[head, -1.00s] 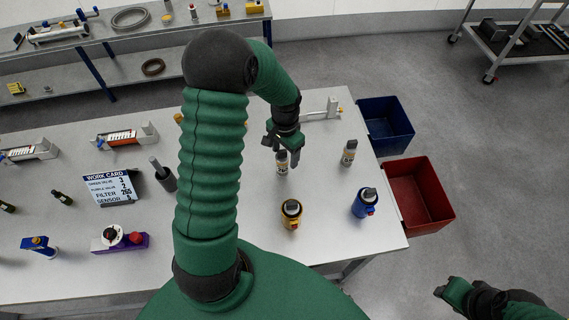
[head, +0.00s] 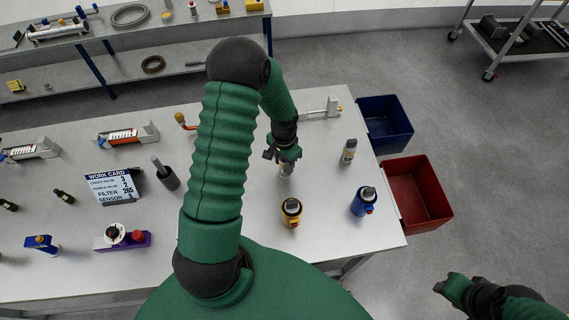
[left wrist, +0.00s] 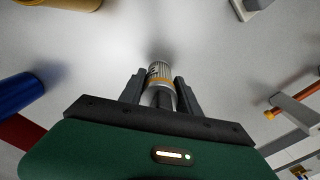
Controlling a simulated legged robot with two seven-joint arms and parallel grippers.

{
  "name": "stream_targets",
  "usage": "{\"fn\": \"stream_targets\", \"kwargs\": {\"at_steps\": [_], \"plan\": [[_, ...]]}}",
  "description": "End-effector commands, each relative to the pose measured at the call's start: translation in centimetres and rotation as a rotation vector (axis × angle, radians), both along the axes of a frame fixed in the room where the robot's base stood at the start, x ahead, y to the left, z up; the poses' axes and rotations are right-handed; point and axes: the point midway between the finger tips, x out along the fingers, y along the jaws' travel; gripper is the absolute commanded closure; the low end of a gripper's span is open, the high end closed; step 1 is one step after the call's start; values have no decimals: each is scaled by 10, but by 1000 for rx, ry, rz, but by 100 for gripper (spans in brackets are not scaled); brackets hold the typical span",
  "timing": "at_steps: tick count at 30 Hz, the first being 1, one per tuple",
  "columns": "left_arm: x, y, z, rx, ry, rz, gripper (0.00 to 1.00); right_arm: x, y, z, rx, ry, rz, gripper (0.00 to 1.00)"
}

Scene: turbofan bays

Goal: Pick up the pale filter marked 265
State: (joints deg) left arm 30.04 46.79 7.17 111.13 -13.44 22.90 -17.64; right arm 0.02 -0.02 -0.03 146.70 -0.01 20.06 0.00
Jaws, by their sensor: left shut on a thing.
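My left gripper (head: 287,160) is shut on a small pale filter (head: 286,171) at the right part of the table. In the left wrist view the pale filter (left wrist: 159,72), with an orange band and a label, stands between the two fingers (left wrist: 160,95). Its number is too small to read. A second, similar pale filter (head: 349,151) stands upright on the table to the right. The work card (head: 113,187) lists a filter line reading 265. My right gripper (head: 455,289) is at the lower right, off the table; its jaws are unclear.
A yellow canister (head: 291,211) and a blue canister (head: 364,201) stand near the front edge. A blue bin (head: 386,124) and a red bin (head: 418,195) are beyond the table's right edge. A dark cylinder (head: 166,174) stands by the card.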

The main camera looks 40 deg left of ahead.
Motion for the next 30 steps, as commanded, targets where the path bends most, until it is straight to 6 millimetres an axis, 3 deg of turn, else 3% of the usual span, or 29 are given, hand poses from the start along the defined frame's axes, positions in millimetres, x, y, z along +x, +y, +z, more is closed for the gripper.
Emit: {"fn": "stream_targets", "kwargs": {"at_steps": [1,5,20,23,30], "plan": [[1,1,0,0,0,1,82,0,0,0,0,0,0,64],[1,3,-1,-2,0,1,99,0,0,0,0,0,1,64],[-2,0,-1,-1,6,2,100,0,0,-1,0,0,1,64],[-1,1,10,0,3,2,100,0,0,-3,0,0,1,64],[0,1,69,4,-4,1,100,0,0,-10,0,0,1,64]]}}
